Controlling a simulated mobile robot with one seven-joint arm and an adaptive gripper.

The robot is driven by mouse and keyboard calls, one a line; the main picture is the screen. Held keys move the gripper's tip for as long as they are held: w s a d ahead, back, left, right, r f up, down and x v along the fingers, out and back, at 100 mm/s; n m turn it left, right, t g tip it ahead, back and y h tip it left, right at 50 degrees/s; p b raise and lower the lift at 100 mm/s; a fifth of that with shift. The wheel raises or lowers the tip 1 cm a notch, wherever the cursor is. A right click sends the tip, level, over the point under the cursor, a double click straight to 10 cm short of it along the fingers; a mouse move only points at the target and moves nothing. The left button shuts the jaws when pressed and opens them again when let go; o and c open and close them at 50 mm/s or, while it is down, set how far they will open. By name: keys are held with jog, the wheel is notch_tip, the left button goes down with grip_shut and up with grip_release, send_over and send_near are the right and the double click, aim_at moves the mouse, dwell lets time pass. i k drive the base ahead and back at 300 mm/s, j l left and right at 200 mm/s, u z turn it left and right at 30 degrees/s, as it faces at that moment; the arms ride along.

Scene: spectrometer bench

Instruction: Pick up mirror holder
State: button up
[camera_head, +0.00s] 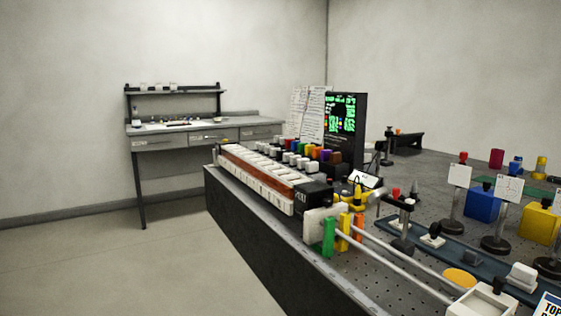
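I cannot tell for certain which item is the mirror holder. On the perforated optical bench (425,172), a white plate on a post (459,176) stands upright on a round dark base at the right. A similar white plate (508,188) with faint markings stands beside it, nearer the right edge. A small black stand with a red top (395,195) and a small white-topped mount (432,236) are near the bench's middle. My gripper is not in view, so its position and state do not show.
A long white-and-orange rack (262,180) lines the bench's left edge. Green, yellow and orange blocks (328,237) sit by two pale rails (405,262) in front. Clear floor (130,270) lies left.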

aim_at(279, 153)
jog(key=i+j+z, duration=0.35)
jog(key=i, duration=0.2)
jog(key=i+j+z, duration=0.4)
jog(key=i+j, duration=0.1)
jog(key=i, duration=0.05)
